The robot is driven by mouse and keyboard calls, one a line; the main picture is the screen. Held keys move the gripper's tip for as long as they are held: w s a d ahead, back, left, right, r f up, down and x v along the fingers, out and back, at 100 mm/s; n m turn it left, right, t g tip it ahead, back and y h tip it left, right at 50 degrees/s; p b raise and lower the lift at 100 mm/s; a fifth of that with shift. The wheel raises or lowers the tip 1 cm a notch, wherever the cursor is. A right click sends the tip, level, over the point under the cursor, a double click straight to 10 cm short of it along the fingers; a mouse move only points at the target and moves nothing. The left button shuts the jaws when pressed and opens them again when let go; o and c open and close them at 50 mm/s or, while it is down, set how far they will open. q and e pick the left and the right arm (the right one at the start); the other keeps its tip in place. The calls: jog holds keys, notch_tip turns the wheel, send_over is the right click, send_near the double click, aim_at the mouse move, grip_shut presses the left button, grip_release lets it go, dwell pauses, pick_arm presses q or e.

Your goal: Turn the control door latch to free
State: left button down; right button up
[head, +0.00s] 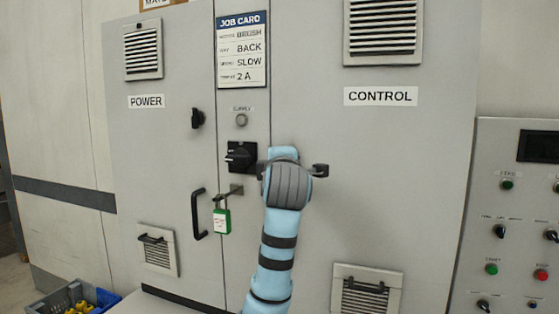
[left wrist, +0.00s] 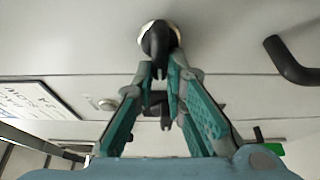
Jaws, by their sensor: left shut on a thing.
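The control door latch (head: 321,170) is a black lever on the door labelled CONTROL (head: 400,150). In the head view it lies roughly level, its middle hidden behind my left gripper (head: 287,180). In the left wrist view the latch (left wrist: 156,38) has a bright round base, and its black lever runs between the green fingers of my left gripper (left wrist: 163,82). The fingers are shut on the lever. The latch's markings cannot be seen. My right gripper is in neither view.
A black rotary switch (head: 240,156) and a green padlock (head: 222,221) sit just left of my gripper. The POWER door has a black handle (head: 198,214). Another black handle (left wrist: 290,60) shows in the left wrist view. A button panel (head: 510,210) stands at right.

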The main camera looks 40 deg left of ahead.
pick_arm(q)
jog(key=c, duration=1.6)
grip_release()
jog(key=shift+c, duration=0.2)
jog(key=v, duration=1.2)
